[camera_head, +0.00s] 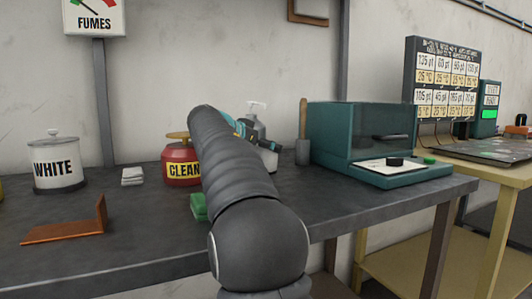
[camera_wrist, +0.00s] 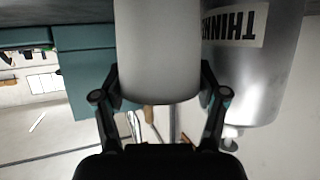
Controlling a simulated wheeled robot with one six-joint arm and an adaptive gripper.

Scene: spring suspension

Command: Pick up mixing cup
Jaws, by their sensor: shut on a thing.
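The mixing cup (camera_wrist: 158,45) shows in the wrist view as a plain pale grey-white cylinder. It fills the space between the two dark fingers of my gripper (camera_wrist: 160,84), which is shut on it, one finger on each side. The wrist view is upside down, and the cup's far end is cut off by the picture's edge. In the head view my own arm hides the cup and most of my gripper.
A silver thinner spray bottle (camera_wrist: 255,65) stands close beside the cup; its white nozzle shows in the head view (camera_head: 257,108). A red can (camera_head: 180,170), green block (camera_head: 198,208) and teal cabinet (camera_head: 340,135) surround my arm. Bare grey table (camera_head: 135,225) lies left.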

